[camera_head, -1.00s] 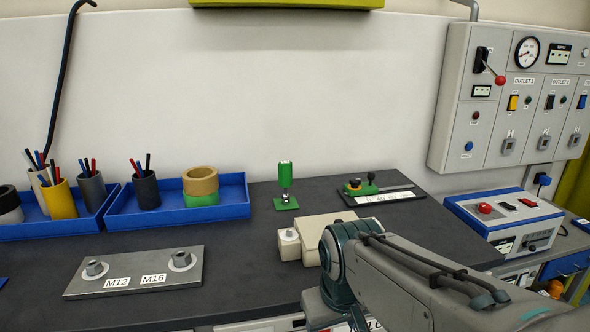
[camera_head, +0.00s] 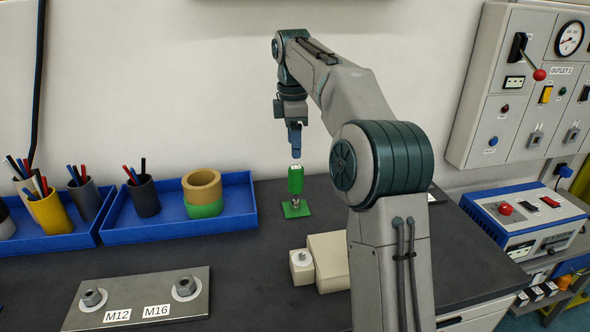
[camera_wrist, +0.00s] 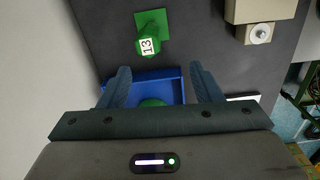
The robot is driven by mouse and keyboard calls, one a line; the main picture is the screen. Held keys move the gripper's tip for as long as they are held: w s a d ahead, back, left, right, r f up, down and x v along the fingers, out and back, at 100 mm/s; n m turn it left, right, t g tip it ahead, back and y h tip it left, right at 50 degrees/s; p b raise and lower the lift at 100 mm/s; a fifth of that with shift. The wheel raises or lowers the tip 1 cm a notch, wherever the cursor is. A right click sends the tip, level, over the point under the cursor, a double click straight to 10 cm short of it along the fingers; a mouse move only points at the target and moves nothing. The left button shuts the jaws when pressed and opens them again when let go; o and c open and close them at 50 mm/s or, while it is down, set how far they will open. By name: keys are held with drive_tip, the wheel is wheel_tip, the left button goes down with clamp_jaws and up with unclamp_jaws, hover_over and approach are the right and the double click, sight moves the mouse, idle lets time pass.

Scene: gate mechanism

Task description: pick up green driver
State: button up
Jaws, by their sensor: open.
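The green driver (camera_head: 296,180) stands upright on a small green base (camera_head: 296,209) on the dark bench. In the wrist view the driver (camera_wrist: 147,46) is seen from above, with a white "13" label on its top. My gripper (camera_head: 295,153) points down just above the driver's top in the head view. In the wrist view my gripper (camera_wrist: 160,82) has its two fingers spread apart with nothing gripped. The driver shows beyond the fingertips, not between them.
A blue tray (camera_head: 180,232) with a dark pen cup (camera_head: 144,194) and tape rolls (camera_head: 203,187) stands left of the driver. A beige block (camera_head: 328,262) lies in front. A plate with nuts (camera_head: 138,300) is at front left. A control box (camera_head: 525,222) stands at right.

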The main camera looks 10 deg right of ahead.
drive_tip(key=shift+w+d+r+n, duration=0.15)
drive_tip(key=shift+w+n, duration=0.25)
drive_tip(key=shift+w, duration=0.5)
drive_tip(key=shift+w+d+f, duration=0.1)
drive_tip(key=shift+f, duration=0.25)
hover_over(296, 181)
drive_tip(key=w, duration=0.2)
drive_tip(key=f, duration=0.4)
drive_tip(key=f+b, duration=0.1)
drive_tip(key=f, duration=0.1)
drive_tip(key=shift+s+d+f, duration=0.15)
drive_tip(key=shift+d+f, duration=0.1)
drive_tip(key=shift+f, duration=0.05)
drive_tip(key=shift+f+p, duration=0.4)
drive_tip(key=shift+f, duration=2.75)
clamp_jaws()
